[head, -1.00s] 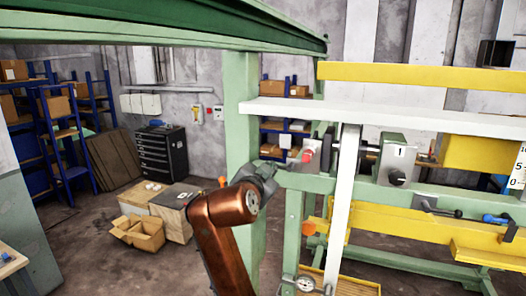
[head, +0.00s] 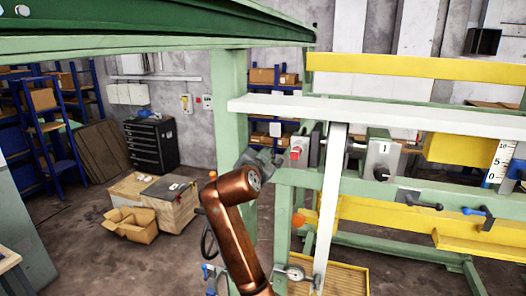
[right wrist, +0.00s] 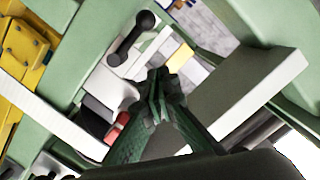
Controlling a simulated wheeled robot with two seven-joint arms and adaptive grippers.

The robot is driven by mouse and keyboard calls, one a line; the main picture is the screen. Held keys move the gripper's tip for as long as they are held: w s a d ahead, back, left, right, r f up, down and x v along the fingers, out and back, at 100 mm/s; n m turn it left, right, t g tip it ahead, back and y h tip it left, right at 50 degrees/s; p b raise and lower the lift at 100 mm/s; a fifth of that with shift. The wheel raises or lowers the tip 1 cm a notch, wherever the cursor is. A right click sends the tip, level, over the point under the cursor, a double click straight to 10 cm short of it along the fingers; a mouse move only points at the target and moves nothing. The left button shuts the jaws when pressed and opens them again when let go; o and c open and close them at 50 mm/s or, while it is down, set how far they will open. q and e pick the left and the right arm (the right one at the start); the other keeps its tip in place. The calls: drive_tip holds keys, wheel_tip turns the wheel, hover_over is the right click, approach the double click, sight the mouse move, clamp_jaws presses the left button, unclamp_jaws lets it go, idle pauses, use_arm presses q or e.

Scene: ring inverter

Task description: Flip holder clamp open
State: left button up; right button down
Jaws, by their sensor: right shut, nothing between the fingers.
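My right gripper (head: 268,160) is shut and empty beside the green post, just left of a small grey block with a red button (head: 296,153). In the right wrist view the shut fingertips (right wrist: 160,88) point into the machine. The red button (right wrist: 118,127) shows left of them, and a dark lever with rounded ends (right wrist: 132,38) lies above them on a pale plate, apart from the fingers. In the head view a black-handled lever (head: 424,203) and a blue-handled lever (head: 475,211) sit on the frame at right. I cannot tell which part is the holder clamp. My left gripper is out of view.
A green post (head: 231,110) stands right behind my right gripper. A white horizontal beam (head: 370,112) crosses above it, and a white slanted bar (head: 329,210) hangs to its right. A grey block marked 1 (head: 382,155) stands farther right. Cartons and a black cabinet are well back.

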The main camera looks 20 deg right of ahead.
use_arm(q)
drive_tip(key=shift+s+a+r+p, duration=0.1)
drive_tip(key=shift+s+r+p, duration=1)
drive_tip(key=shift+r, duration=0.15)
use_arm(e)
drive_tip(key=shift+w+a+f, duration=0.25)
drive_tip(key=shift+w+f, duration=0.45)
drive_tip(key=shift+f, duration=0.2)
drive_tip(key=shift+w+a+f, duration=0.25)
drive_tip(key=shift+w+f, duration=0.45)
drive_tip(key=shift+f, duration=0.2)
